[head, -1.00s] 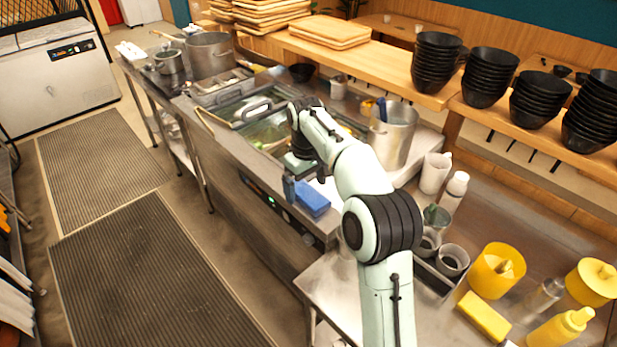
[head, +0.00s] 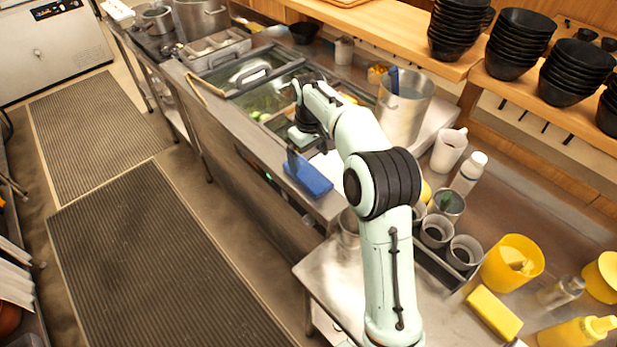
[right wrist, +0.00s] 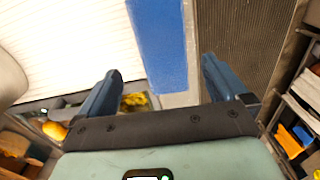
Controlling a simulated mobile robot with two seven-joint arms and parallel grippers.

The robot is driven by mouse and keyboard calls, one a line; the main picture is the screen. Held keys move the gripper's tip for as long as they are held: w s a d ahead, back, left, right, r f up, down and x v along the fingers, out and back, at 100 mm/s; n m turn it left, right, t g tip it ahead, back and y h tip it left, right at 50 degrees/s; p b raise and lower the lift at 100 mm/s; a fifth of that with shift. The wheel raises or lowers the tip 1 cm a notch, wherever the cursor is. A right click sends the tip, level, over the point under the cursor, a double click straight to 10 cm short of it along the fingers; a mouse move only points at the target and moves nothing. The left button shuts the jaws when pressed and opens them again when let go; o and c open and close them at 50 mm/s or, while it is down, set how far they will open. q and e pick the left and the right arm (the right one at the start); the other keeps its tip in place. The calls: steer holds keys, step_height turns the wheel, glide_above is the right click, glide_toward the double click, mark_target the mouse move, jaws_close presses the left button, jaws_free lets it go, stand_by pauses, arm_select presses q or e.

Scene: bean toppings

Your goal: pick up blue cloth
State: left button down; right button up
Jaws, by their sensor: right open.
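The blue cloth (head: 308,177) is a flat rectangle at the front edge of the steel counter. In the right wrist view the cloth (right wrist: 158,45) runs down from the top edge, its near end lying between my two fingers. My right gripper (head: 293,158) is just left of and above the cloth in the head view. In the right wrist view my right gripper (right wrist: 158,80) is open, its dark blue fingers apart on either side of the cloth. It holds nothing. My left gripper is not in view.
A sunken glass-lidded counter unit (head: 262,92) lies beyond my right gripper. A tall steel pot (head: 404,108) stands to the right of my arm. A yellow sponge-like block (head: 494,313) lies at lower right. The floor by the mats (head: 165,265) is clear.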

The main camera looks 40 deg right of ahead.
mark_target(307, 171)
steer(key=shift+w+f, duration=0.2)
steer(key=shift+f, duration=0.4)
steer(key=f, duration=0.5)
steer(key=shift+w+a, duration=0.15)
steer(key=shift+w, duration=0.1)
steer(key=c, duration=1.1)
